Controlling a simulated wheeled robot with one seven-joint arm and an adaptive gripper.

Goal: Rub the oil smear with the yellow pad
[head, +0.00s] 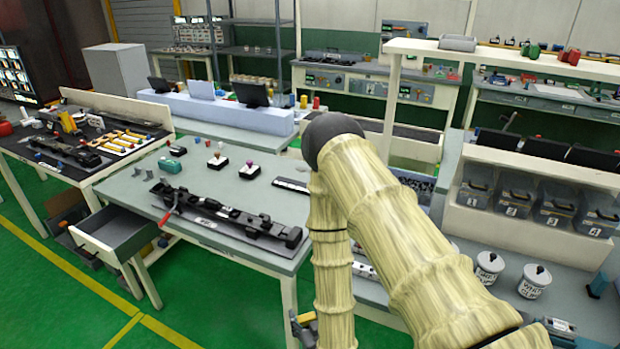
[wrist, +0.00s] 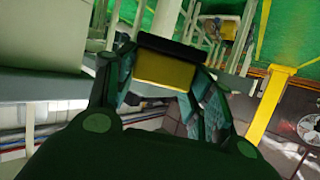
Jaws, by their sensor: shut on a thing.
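The yellow pad (wrist: 165,70) with a dark backing shows in the wrist view. It sits between the two dark green fingers of my gripper (wrist: 163,58), which is shut on it. In the head view my arm, in a pale ribbed cover, bends down past the lower edge, and the pad does not show. I cannot make out the oil smear in either view. Whether the pad touches any surface cannot be told.
A grey workbench (head: 140,202) with a long black part (head: 225,212) and small switches stands left of my arm. Its drawer (head: 110,236) is pulled open. At right, a bench holds white tubs (head: 489,268) and clear bins (head: 555,205). Green floor shows at lower left.

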